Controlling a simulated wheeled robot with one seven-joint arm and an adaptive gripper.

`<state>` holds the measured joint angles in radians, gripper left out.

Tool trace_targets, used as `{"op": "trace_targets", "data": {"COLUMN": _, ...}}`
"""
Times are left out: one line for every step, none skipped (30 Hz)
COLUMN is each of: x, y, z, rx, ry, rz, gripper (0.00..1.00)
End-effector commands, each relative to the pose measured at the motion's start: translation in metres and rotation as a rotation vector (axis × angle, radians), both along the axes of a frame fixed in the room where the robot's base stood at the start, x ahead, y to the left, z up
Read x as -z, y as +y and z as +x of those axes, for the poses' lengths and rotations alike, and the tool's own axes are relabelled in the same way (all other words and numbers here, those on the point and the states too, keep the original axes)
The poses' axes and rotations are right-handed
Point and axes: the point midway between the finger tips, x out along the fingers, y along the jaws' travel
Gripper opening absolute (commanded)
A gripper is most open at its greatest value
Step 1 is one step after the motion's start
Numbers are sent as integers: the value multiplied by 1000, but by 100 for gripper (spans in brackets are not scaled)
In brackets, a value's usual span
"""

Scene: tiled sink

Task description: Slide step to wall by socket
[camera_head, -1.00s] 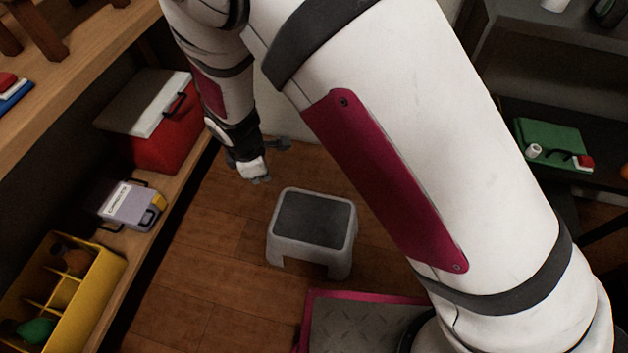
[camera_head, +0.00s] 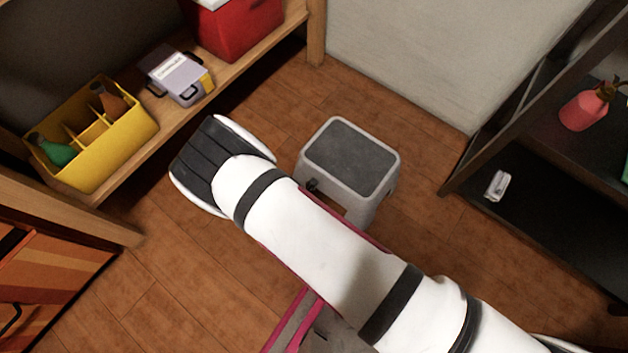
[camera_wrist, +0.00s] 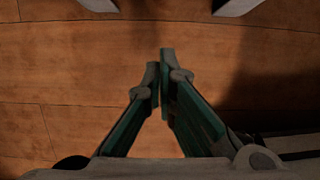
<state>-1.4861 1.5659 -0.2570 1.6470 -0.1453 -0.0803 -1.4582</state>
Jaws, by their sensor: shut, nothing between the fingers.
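The step (camera_head: 350,158) is a light grey stool with a dark top. It stands upright on the wooden floor in the middle of the head view. Two pale pieces at the top edge of the wrist view, left (camera_wrist: 98,4) and right (camera_wrist: 236,6), look like its legs. My gripper (camera_wrist: 161,62) is shut and empty, low over the floor and apart from those legs. In the head view my arm crosses in front of the step's near side and hides most of the gripper. The pale wall (camera_head: 410,65) stands behind the step. No socket shows.
A wooden shelf at left holds a yellow caddy (camera_head: 92,140), a grey-lilac case (camera_head: 176,76) and a red cooler (camera_head: 235,25). A dark shelf unit (camera_head: 560,215) stands at right. Bare floor (camera_head: 400,120) lies between step and wall.

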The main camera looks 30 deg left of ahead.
Motion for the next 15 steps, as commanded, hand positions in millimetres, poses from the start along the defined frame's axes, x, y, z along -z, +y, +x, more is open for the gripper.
{"op": "trace_targets", "data": {"x": 9, "y": -1, "z": 2, "rx": 3, "ry": 0, "rz": 0, "gripper": 0}}
{"op": "trace_targets", "data": {"x": 14, "y": -1, "z": 3, "rx": 4, "ry": 0, "rz": -1, "gripper": 0}}
{"op": "trace_targets", "data": {"x": 21, "y": -2, "z": 5, "rx": 4, "ry": 1, "rz": -1, "gripper": 0}}
{"op": "trace_targets", "data": {"x": 27, "y": -1, "z": 7, "rx": 4, "ry": 1, "rz": -1, "gripper": 0}}
{"op": "trace_targets", "data": {"x": 33, "y": -2, "z": 8, "rx": 3, "ry": 1, "rz": -1, "gripper": 0}}
{"op": "trace_targets", "data": {"x": 41, "y": -2, "z": 10, "rx": 4, "ry": 1, "rz": -1, "gripper": 0}}
{"op": "trace_targets", "data": {"x": 47, "y": -2, "z": 11, "rx": 5, "ry": 1, "rz": 0, "gripper": 0}}
{"op": "trace_targets", "data": {"x": 53, "y": -2, "z": 13, "rx": 5, "ry": 1, "rz": 0, "gripper": 0}}
{"op": "trace_targets", "data": {"x": 60, "y": -2, "z": 15, "rx": 4, "ry": 1, "rz": -1, "gripper": 0}}
{"op": "trace_targets", "data": {"x": 66, "y": -2, "z": 16, "rx": 5, "ry": 1, "rz": 0, "gripper": 0}}
{"op": "trace_targets", "data": {"x": 72, "y": -2, "z": 17, "rx": 6, "ry": 1, "rz": 0, "gripper": 0}}
{"op": "trace_targets", "data": {"x": 79, "y": -2, "z": 19, "rx": 6, "ry": 1, "rz": 0, "gripper": 0}}
{"op": "trace_targets", "data": {"x": 85, "y": -2, "z": 21, "rx": 5, "ry": 1, "rz": -1, "gripper": 0}}
{"op": "trace_targets", "data": {"x": 90, "y": -2, "z": 22, "rx": 5, "ry": 1, "rz": -1, "gripper": 0}}
{"op": "trace_targets", "data": {"x": 92, "y": -2, "z": 27, "rx": 8, "ry": 0, "rz": 1, "gripper": 0}}
